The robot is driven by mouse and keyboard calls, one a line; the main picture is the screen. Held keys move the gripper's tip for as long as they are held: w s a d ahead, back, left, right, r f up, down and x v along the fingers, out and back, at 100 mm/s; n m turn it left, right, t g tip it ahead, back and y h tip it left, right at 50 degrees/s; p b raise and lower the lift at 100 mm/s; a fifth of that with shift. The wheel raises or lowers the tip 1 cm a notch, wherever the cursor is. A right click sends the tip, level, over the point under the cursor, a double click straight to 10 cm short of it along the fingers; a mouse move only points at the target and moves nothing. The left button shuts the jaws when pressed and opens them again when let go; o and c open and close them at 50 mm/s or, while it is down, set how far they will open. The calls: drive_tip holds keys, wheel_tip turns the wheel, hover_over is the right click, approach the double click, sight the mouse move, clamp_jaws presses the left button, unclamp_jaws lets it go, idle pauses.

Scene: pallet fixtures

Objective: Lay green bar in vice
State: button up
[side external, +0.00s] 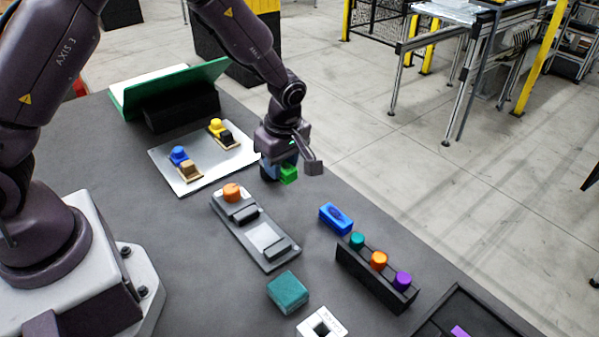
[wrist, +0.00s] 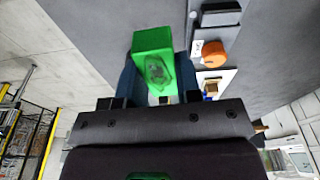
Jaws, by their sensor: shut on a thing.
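The green bar (side external: 289,174) is held in my gripper (side external: 280,170), which is shut on it and hangs above the table. In the wrist view the green bar (wrist: 152,60) sits between the blue-looking fingers (wrist: 150,85); its face has a darker mark. The vice appears to be the grey fixture (side external: 262,237) with two dark blocks, a pale plate between them and an orange knob (side external: 231,192) at its far end. The bar is up and to the right of the vice in the side view, apart from it. The wrist view shows only part of the vice (wrist: 215,18) and its knob (wrist: 213,53).
A blue block (side external: 336,218) and a black rack (side external: 375,271) with teal, orange and purple knobs lie right of the vice. A teal block (side external: 288,292) and a white holed block (side external: 321,326) are in front. A pale plate (side external: 176,181) with small parts lies behind left.

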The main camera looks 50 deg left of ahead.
drive_tip(key=s+r, duration=0.3)
drive_tip(key=s, duration=0.3)
hover_over(261, 234)
wheel_tip(261, 234, down, 3)
drive_tip(key=shift+m, duration=0.4)
drive_tip(key=shift+d+f, duration=0.15)
drive_tip(key=shift+f, duration=1.3)
drive_tip(key=shift+d+f, duration=0.1)
drive_tip(key=shift+f, duration=1.3)
drive_tip(key=shift+f, duration=1.55)
drive_tip(key=o, duration=1.5)
drive_tip(key=shift+c, duration=0.2)
wheel_tip(261, 234, up, 9)
